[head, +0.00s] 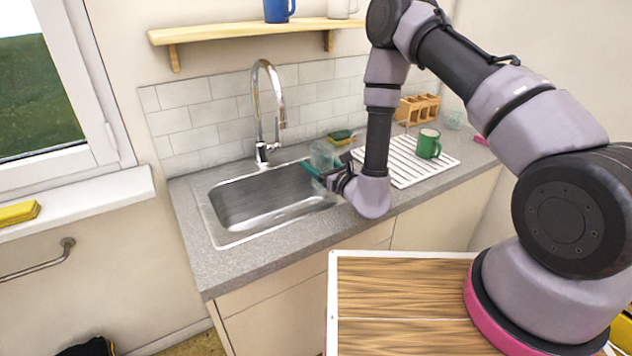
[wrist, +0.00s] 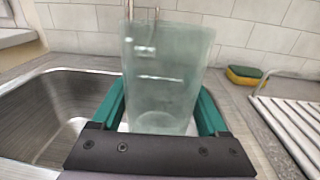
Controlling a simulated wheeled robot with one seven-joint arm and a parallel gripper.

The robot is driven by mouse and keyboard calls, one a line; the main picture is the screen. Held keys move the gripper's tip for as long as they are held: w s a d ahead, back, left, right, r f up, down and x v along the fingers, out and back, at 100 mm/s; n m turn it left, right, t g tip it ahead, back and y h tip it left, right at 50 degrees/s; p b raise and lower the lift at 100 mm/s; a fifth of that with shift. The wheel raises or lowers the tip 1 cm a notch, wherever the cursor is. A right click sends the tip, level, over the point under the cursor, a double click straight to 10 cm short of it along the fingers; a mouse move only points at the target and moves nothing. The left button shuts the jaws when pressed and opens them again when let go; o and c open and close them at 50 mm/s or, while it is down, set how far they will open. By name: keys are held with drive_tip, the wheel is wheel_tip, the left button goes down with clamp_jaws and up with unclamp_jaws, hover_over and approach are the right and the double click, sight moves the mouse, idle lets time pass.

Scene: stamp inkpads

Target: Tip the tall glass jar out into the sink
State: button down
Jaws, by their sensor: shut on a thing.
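The tall glass jar (head: 322,154) is clear and greenish. In the wrist view the glass jar (wrist: 165,75) stands upright between the green fingers of my gripper (wrist: 162,112), which is shut on it. In the head view my gripper (head: 322,172) holds it at the right rim of the sink. The steel sink (head: 270,205) is to the left of the jar, and its basin looks empty; it also shows in the wrist view (wrist: 50,115). Whether the jar's base touches the counter is hidden, and I cannot make out any contents.
A chrome tap (head: 262,150) rises behind the sink. A yellow-green sponge (head: 342,137) lies behind the jar. A white drying rack (head: 400,170) with a green mug (head: 428,144) is to the right, near a wooden organizer (head: 417,108). A shelf (head: 250,32) hangs above.

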drive_tip(key=s+a+f+n+g+y, duration=0.2)
drive_tip(key=s+a, duration=0.3)
drive_tip(key=a, duration=0.4)
drive_tip(key=shift+y, duration=0.3)
drive_tip(key=shift+d+r, duration=0.1)
drive_tip(key=shift+w+d+m+g, duration=0.25)
drive_tip(key=shift+w+m, duration=0.1)
drive_tip(key=shift+m, duration=1.7)
drive_tip(key=shift+w+d+m+g, duration=0.3)
drive_tip(key=shift+w+m, duration=0.1)
drive_tip(key=shift+m, duration=1.7)
drive_tip(key=shift+w+d+m+g, duration=0.25)
drive_tip(key=shift+w+m, duration=0.1)
drive_tip(key=shift+m, duration=1.7)
drive_tip(key=shift+f+m, duration=0.25)
drive_tip(key=shift+m, duration=0.15)
